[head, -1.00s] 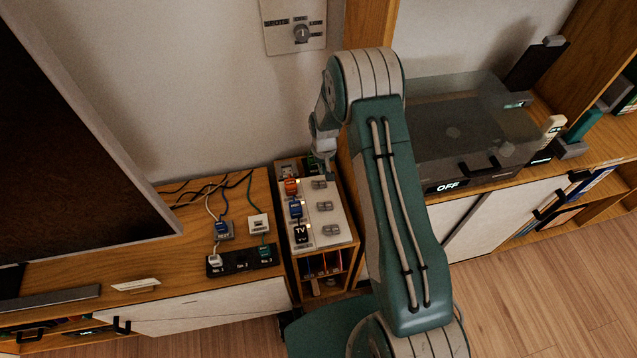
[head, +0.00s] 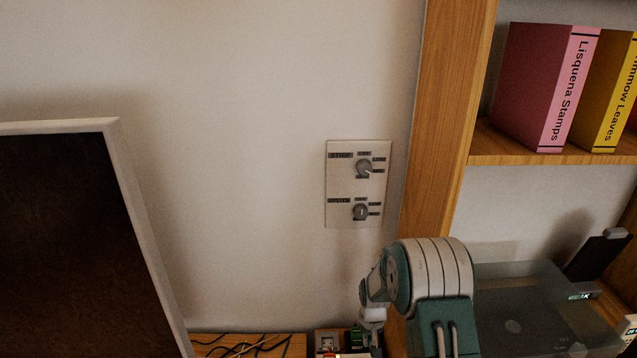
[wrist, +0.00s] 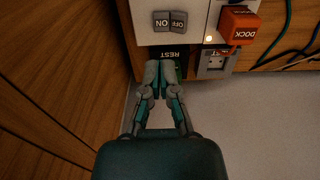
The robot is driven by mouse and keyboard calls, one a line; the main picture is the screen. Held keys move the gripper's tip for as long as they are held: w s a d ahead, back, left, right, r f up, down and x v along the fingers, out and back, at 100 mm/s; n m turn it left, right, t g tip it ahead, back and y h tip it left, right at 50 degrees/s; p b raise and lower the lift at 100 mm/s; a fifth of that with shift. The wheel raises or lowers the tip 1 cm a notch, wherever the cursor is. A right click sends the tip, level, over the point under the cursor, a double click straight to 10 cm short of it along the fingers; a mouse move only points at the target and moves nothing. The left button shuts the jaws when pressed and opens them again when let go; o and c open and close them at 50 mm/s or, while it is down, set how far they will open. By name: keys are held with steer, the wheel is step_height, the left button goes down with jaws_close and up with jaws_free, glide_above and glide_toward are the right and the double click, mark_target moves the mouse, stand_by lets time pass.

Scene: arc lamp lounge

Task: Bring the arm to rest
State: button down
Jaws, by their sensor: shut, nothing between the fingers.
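My gripper (wrist: 160,75) is shut and empty in the wrist view. The fingertips cannot be made out there.
Beside the REST block are a white panel with ON and OFF buttons (wrist: 170,21) and an orange DOCK plug (wrist: 239,25). A wooden side (wrist: 60,60) runs close to the gripper. A wall plate (head: 341,191) with two knobs and a dark screen (head: 70,240) show too.

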steer(key=s+r+t, duration=0.1)
steer(key=s+r, duration=0.4)
steer(key=r, duration=0.8)
steer(key=s+r+t, duration=0.2)
steer(key=s+r, duration=0.3)
steer(key=r, duration=0.9)
steer(key=s+r+t, duration=0.1)
steer(key=s+r, duration=0.3)
steer(key=s, duration=0.6)
steer(key=s+r+t, duration=0.1)
steer(key=s+r, duration=0.4)
steer(key=s, duration=0.5)
steer(key=shift+s, duration=0.15)
